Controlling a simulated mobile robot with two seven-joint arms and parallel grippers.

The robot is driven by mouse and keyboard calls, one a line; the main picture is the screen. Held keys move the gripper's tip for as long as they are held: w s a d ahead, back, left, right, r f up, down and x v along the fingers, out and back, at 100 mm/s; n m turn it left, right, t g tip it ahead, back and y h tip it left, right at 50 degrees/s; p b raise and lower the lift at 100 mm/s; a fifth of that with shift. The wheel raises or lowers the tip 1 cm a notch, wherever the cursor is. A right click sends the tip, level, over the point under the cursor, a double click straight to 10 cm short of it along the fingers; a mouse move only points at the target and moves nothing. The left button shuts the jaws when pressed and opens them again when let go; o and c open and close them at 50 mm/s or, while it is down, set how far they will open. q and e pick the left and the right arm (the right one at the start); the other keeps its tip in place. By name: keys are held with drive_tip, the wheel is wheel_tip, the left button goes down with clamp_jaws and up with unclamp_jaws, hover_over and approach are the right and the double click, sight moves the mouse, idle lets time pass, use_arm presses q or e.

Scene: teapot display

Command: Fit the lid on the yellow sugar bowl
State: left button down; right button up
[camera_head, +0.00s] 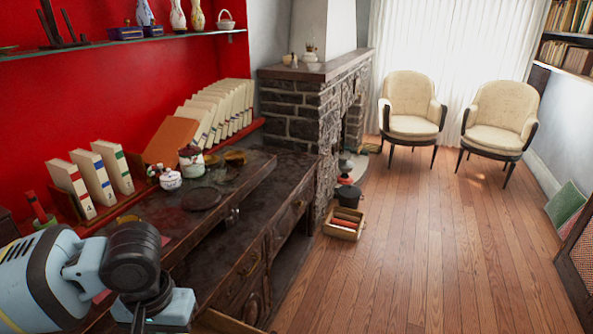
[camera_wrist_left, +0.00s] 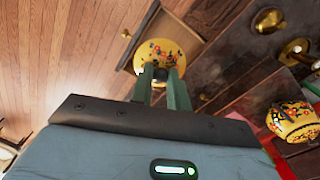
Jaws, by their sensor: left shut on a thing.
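In the left wrist view, my left gripper (camera_wrist_left: 164,74) is shut on the dark knob of a round yellow lid (camera_wrist_left: 160,52) with a floral pattern. The lid hangs beyond the fingertips, apart from other things as far as I can tell. My right gripper is not in view.
The dark sideboard (camera_head: 245,245) carries a white floral pot (camera_head: 171,180), a jar (camera_head: 192,162), a dark plate (camera_head: 201,198) and upright books (camera_head: 113,167). A shelf (camera_head: 130,43) runs above. A drawer (camera_wrist_left: 188,28) stands open under the lid.

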use_arm(q)
drive_tip(key=shift+d+f, duration=0.1)
drive_tip(key=shift+f, duration=0.4)
drive_tip(key=s+f, duration=0.4)
drive_tip(key=f, duration=1)
drive_tip(key=shift+a, duration=0.2)
